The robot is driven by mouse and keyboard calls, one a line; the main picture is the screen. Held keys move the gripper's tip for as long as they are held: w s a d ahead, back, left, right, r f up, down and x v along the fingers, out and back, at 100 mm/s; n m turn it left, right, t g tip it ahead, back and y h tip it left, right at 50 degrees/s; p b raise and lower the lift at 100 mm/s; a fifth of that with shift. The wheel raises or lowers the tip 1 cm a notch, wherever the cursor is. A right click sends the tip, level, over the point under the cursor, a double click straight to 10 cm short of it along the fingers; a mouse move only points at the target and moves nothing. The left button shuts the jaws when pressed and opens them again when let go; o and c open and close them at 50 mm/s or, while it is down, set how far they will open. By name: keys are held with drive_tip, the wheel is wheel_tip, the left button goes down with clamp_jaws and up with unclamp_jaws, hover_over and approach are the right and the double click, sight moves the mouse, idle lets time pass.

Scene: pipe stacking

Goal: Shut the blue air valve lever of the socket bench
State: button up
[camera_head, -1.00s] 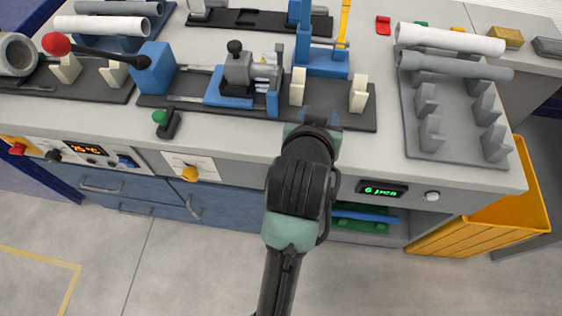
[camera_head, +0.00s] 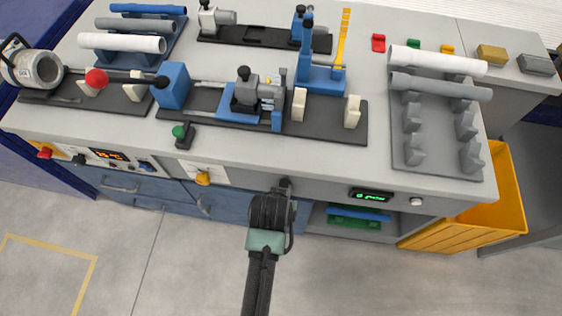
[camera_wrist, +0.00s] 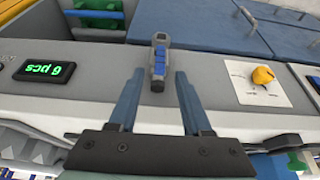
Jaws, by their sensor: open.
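The blue air valve lever (camera_wrist: 160,57) shows in the wrist view on a small grey valve at the front of the socket bench (camera_wrist: 105,62). It runs up and down in the picture, in line with the valve body. My gripper (camera_wrist: 157,77) is open and empty, with one blue-grey finger to each side of the valve's near end in the picture. I cannot tell whether either finger touches it. In the head view my arm reaches the bench front, and my wrist hides the fingers and the lever.
A green "6 pcs" display (camera_wrist: 45,71) and a yellow knob (camera_wrist: 262,76) flank the valve. A bench top with fixtures and pipes, including a white pipe (camera_head: 437,61), lies above. A yellow bin (camera_head: 480,215) stands at the right. The floor in front is clear.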

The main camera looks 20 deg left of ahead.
drive_tip(key=b+x, duration=0.1)
drive_tip(key=x, duration=0.5)
drive_tip(key=shift+w, duration=0.1)
clamp_jaws()
idle(1.3)
